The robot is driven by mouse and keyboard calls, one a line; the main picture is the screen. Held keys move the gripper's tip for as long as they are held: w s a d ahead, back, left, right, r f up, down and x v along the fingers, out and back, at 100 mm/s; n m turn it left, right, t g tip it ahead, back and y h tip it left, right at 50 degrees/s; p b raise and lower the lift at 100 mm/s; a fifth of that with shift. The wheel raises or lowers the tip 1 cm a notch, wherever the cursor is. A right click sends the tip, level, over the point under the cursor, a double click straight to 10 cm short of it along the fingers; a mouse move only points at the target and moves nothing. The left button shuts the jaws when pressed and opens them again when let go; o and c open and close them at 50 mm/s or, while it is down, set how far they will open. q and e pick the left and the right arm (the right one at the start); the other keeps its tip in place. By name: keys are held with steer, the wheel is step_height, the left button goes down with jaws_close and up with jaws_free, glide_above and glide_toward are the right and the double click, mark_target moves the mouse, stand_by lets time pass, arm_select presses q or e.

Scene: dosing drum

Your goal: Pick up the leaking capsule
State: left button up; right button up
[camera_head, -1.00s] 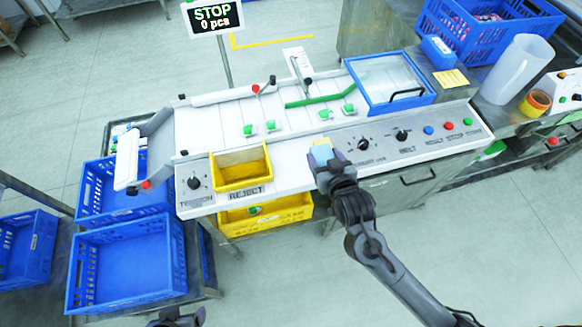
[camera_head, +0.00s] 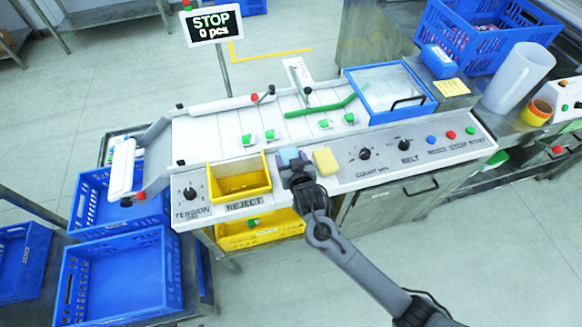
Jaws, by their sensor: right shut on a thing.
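Another green-and-white piece (camera_head: 253,222) shows in the lower yellow bin. I cannot tell which capsule leaks. My right gripper (camera_head: 291,160) is shut on a small light-blue thing (camera_head: 289,153), just right of the yellow reject tray (camera_head: 238,190), over the front panel. The held thing is partly hidden by the fingers and I cannot tell what it is. My left gripper is not in view.
A yellow block (camera_head: 326,161) lies on the panel right of the gripper. Knobs and buttons (camera_head: 431,140) line the panel further right. A blue-framed clear cover (camera_head: 388,92) stands at the belt's right end. Blue crates (camera_head: 120,278) are at lower left. The sign reads STOP, 0 pcs.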

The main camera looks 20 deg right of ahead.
steer(key=shift+s+f+b, duration=0.1)
steer(key=shift+f+b, duration=0.3)
steer(key=shift+f, duration=1.6)
steer(key=shift+f, duration=0.15)
steer(key=o, duration=1)
